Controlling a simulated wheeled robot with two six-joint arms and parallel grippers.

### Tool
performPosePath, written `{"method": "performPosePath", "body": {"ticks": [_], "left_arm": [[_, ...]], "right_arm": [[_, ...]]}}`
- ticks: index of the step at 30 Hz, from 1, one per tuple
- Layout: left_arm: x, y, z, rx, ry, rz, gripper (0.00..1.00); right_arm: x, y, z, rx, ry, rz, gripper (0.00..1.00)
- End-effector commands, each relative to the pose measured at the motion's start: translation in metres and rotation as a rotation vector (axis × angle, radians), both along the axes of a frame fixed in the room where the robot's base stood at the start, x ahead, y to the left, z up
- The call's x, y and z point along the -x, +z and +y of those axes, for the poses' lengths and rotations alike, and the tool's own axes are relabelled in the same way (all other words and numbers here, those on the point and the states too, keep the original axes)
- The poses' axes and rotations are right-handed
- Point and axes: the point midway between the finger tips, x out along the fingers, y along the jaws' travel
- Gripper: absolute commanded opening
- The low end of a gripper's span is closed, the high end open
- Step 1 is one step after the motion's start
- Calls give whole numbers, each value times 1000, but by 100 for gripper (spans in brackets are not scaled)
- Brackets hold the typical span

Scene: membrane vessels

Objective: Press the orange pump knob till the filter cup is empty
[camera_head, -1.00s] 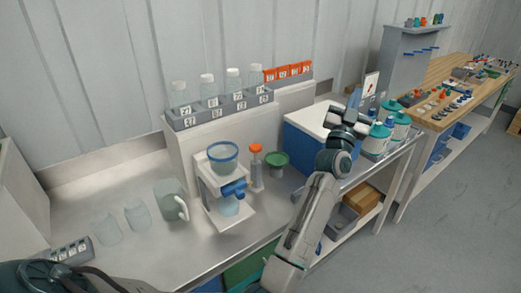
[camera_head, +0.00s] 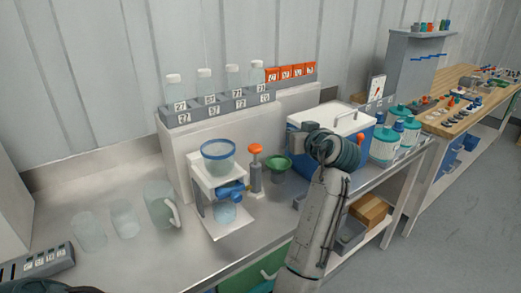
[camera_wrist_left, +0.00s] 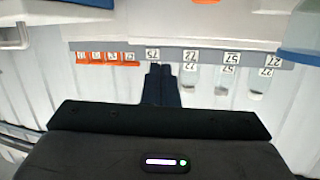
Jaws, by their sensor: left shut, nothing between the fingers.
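The orange pump knob (camera_head: 255,148) sits on top of an upright grey pump (camera_head: 256,178), to the right of the filter stand. The filter cup (camera_head: 218,158) is a clear cup with a blue rim on the white stand; how much liquid it holds is hard to tell. A clear vessel (camera_head: 225,213) sits below it, under a blue fitting. My left gripper (camera_head: 308,127) is shut and empty, right of the knob and apart from it, in front of the cooler lid. Its dark closed fingers show in the left wrist view (camera_wrist_left: 161,85). My right gripper is not in view.
The blue cooler (camera_head: 300,145) with a white lid is behind my arm. A rack with bottles (camera_head: 215,105) runs along the back. A jug (camera_head: 160,205) and two glasses stand left on bare counter.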

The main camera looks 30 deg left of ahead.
Motion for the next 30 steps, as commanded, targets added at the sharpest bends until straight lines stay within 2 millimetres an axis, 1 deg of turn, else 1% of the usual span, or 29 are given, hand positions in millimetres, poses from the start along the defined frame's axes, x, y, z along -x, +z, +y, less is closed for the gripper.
{"method": "performPosePath", "body": {"ticks": [1, 4, 6, 9, 18, 22, 26, 30], "left_arm": [[11, -3, 6, 18, 65, -14, 0], [29, -4, 14, 46, 168, -41, 0], [37, -4, 17, 56, 212, -53, 0], [42, -3, 19, 63, 240, -63, 0], [42, -3, 19, 63, 242, -62, 0], [40, -3, 24, 60, 242, -61, 0], [34, -6, 38, 58, 243, -60, 0], [25, -11, 61, 56, 243, -59, 0]], "right_arm": [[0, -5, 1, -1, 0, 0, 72], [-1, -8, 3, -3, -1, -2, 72], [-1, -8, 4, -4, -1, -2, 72], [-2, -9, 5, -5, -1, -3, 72], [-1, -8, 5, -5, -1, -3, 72], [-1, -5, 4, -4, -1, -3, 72], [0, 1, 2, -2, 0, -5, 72], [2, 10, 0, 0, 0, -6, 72]]}}
